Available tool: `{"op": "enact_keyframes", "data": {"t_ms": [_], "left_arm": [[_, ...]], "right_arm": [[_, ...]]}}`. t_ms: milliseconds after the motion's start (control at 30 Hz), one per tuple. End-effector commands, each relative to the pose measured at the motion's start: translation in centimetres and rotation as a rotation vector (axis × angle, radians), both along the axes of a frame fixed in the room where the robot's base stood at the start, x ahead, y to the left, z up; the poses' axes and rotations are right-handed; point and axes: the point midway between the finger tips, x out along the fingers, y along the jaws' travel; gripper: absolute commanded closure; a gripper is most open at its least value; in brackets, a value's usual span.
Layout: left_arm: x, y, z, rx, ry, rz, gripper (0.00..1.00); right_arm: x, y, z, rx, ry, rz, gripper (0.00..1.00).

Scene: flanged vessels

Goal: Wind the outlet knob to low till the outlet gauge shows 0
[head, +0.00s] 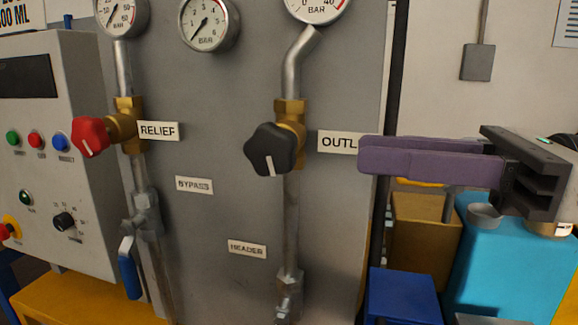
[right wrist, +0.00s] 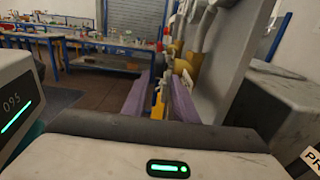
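The outlet knob (head: 270,150) is black with a white pointer line that points almost straight down. It sits on a brass valve on the grey panel, left of the partly covered OUTLET label (head: 337,142). The outlet gauge (head: 318,8) is above it, cut off by the top edge, so its needle cannot be read. My right gripper (head: 363,150) is to the right of the knob, apart from it, with purple fingers pointing left across the label. In the right wrist view the fingers (right wrist: 160,78) stand apart with nothing held between them. My left gripper is not in view.
The red RELIEF knob (head: 90,136) and the blue-handled bypass valve (head: 129,268) are on the pipe to the left. A control box (head: 50,150) stands at far left. Blue and yellow containers (head: 425,240) stand below my right gripper. Space between knob and fingertips looks clear.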

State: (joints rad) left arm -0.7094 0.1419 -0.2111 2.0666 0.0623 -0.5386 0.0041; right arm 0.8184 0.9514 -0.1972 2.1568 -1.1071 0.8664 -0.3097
Motion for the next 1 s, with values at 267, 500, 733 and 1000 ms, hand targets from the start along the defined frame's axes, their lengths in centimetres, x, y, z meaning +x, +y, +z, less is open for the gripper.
{"op": "enact_keyframes", "data": {"t_ms": [267,500,733,1000], "left_arm": [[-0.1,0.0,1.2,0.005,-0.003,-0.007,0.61],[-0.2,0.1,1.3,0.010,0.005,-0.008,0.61],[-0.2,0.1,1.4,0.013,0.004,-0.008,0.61],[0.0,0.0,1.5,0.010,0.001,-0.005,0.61]], "right_arm": [[1.1,3.6,0.4,0.003,-0.001,0.005,0.74],[2.4,7.7,0.2,0.003,-0.001,0.005,0.74],[3.0,9.5,0.1,0.003,0.001,0.002,0.74],[3.1,9.7,0.0,0.003,0.001,0.001,0.74]]}}
